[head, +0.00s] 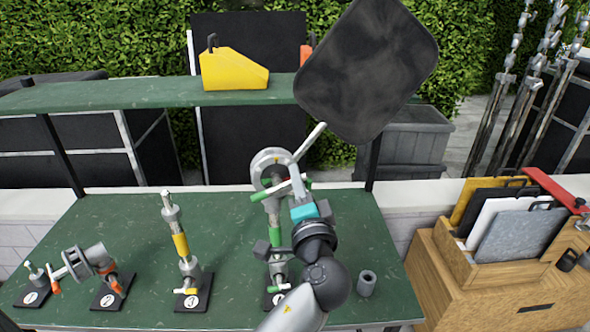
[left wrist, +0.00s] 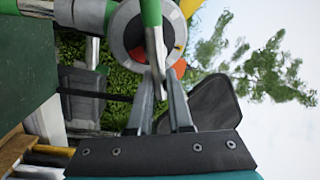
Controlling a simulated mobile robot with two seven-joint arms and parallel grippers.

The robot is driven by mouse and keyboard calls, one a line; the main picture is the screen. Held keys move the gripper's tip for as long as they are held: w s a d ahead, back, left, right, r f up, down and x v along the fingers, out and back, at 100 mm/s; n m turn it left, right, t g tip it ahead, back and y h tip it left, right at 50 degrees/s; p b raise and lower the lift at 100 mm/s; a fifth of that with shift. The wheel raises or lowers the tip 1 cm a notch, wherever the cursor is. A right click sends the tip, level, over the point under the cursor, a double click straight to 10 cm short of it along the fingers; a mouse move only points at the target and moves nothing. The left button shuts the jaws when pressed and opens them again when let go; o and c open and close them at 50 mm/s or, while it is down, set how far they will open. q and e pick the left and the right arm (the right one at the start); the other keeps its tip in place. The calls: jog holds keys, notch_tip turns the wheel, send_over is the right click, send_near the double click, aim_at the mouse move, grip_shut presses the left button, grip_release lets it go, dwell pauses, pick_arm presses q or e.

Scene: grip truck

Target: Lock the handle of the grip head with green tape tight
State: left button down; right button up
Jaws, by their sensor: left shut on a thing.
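A green band (head: 276,236) wraps the stand. The head also fills the top of the left wrist view (left wrist: 137,42), close to the jaws. My left gripper (head: 294,178) reaches up in front of the head, and its fingers (left wrist: 158,95) are shut on the grey handle (left wrist: 156,50) with a green end. The fingers partly hide the handle and the clamp. How tight the clamp is cannot be told. My right gripper is not in view.
A yellow-banded stand (head: 181,245) and an orange-ended clamp (head: 88,262) stand left on the green table (head: 140,225). A grey cylinder (head: 367,283) stands right. A wooden box (head: 500,285) is further right.

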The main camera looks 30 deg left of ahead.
pick_arm(q)
jog(key=shift+d+f+m+t+h+p, duration=0.1)
jog(key=shift+f+m+t+h+p, duration=0.15)
jog(key=shift+m, duration=0.45)
jog(key=shift+f+m+t+h+p, duration=0.15)
jog(key=shift+m+p, duration=0.2)
jog(key=shift+m, duration=0.35)
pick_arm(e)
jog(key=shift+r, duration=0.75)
pick_arm(q)
jog(key=c, duration=0.8)
grip_release()
jog(key=shift+c, duration=0.2)
jog(key=shift+f, duration=0.1)
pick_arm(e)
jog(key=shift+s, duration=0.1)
